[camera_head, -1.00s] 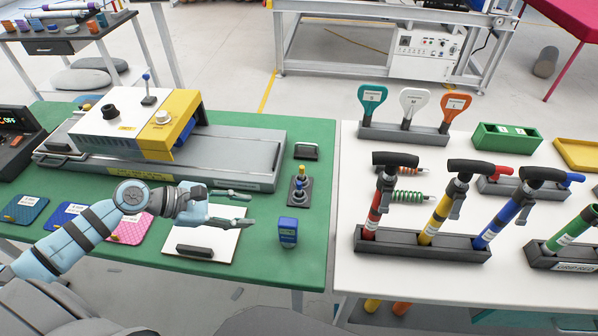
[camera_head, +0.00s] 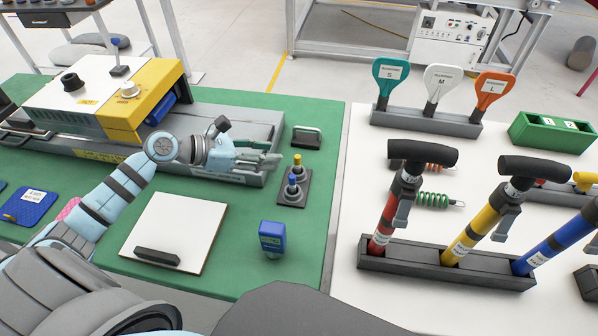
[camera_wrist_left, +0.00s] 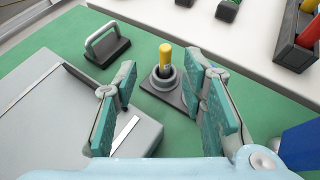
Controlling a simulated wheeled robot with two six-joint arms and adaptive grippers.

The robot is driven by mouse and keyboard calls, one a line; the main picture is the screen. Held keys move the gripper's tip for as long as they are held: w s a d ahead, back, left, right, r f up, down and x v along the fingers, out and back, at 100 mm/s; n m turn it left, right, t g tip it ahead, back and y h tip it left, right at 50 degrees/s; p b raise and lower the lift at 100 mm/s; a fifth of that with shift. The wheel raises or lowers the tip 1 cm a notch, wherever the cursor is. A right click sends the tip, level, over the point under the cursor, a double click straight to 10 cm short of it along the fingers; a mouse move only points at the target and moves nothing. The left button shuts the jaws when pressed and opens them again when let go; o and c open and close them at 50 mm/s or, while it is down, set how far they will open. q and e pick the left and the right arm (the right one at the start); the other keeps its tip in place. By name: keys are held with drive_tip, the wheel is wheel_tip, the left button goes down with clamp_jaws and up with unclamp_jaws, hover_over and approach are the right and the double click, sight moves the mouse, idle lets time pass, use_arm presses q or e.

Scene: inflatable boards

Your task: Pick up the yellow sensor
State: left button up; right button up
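The yellow sensor (camera_head: 298,161) stands upright in a dark two-place stand (camera_head: 296,198) on the green table, behind a blue sensor (camera_head: 292,183). In the left wrist view the yellow sensor (camera_wrist_left: 165,57) rises from a round grey socket, beyond and between my fingers. My left gripper (camera_head: 272,161) is just left of the stand. In the left wrist view that gripper (camera_wrist_left: 163,78) is open and empty, its two teal-padded fingers apart. The blue sensor is not clear in the wrist view; the right finger covers part of the stand. My right gripper is not in view.
A grey handle block (camera_head: 307,137) sits behind the stand. A blue device (camera_head: 271,238) stands in front, beside a white board (camera_head: 172,232). The grey machine bed (camera_head: 262,128) lies behind my left arm. A white table (camera_head: 345,230) with pumps adjoins on the right.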

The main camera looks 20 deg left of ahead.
sight(295, 157)
use_arm(q)
drive_tip(key=x, duration=0.2)
drive_tip(key=b+x, duration=0.1)
drive_tip(key=x, duration=0.5)
drive_tip(key=shift+s+d+f+b, duration=0.1)
drive_tip(key=shift+d+b, duration=0.25)
drive_tip(key=shift+d, duration=0.1)
drive_tip(key=shift+w+d+f, duration=0.1)
drive_tip(key=shift+w+d, duration=0.1)
drive_tip(key=shift+w, duration=0.05)
drive_tip(key=shift+s, duration=0.1)
clamp_jaws()
